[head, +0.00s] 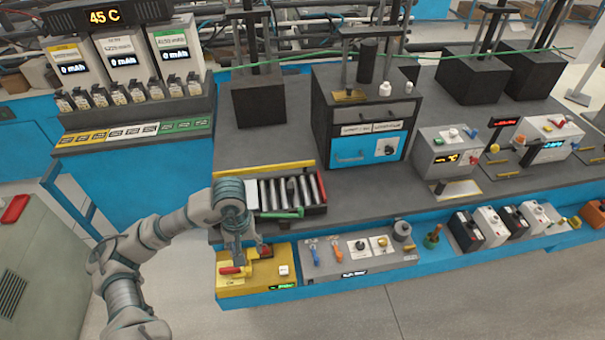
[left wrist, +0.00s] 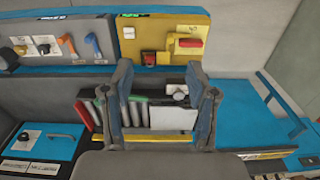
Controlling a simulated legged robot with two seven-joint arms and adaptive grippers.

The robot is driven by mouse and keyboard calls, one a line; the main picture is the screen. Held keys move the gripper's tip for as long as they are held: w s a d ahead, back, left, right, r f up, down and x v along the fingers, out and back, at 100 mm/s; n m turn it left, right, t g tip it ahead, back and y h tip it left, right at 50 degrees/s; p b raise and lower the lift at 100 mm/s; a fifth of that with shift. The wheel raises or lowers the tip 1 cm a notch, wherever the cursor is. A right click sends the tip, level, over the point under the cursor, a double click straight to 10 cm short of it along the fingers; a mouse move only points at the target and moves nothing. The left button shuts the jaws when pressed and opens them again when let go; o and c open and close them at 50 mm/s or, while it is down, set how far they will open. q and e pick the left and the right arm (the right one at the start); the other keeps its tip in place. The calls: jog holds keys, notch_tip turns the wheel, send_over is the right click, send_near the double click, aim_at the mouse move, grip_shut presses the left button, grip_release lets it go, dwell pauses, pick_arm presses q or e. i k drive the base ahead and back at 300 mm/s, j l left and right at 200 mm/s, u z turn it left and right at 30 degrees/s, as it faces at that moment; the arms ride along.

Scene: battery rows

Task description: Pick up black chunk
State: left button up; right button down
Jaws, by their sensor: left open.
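No single piece stands out clearly as the black chunk. A dark tray (head: 322,209) with grey rollers and a green handle sits at the bench's front edge, partly hidden by my left arm. In the left wrist view a small grey-and-dark piece (left wrist: 175,91) shows at the tray between my fingers, above a pale rectangle (left wrist: 173,118); I cannot tell what it is. My left gripper (head: 245,250) points down near the tray's left end and the yellow panel (head: 236,283). Its fingers (left wrist: 160,75) are apart with nothing visibly held. My right gripper is not in view.
Large black blocks (head: 259,101) stand farther back on the bench. A grey control panel (head: 345,262) with knobs lies right of the yellow one. A dark cabinet (head: 362,104) stands behind the tray. The bench top between tray and grey device (head: 445,151) has free room.

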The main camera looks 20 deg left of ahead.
aim_at(290, 184)
jog(key=i, duration=1.3)
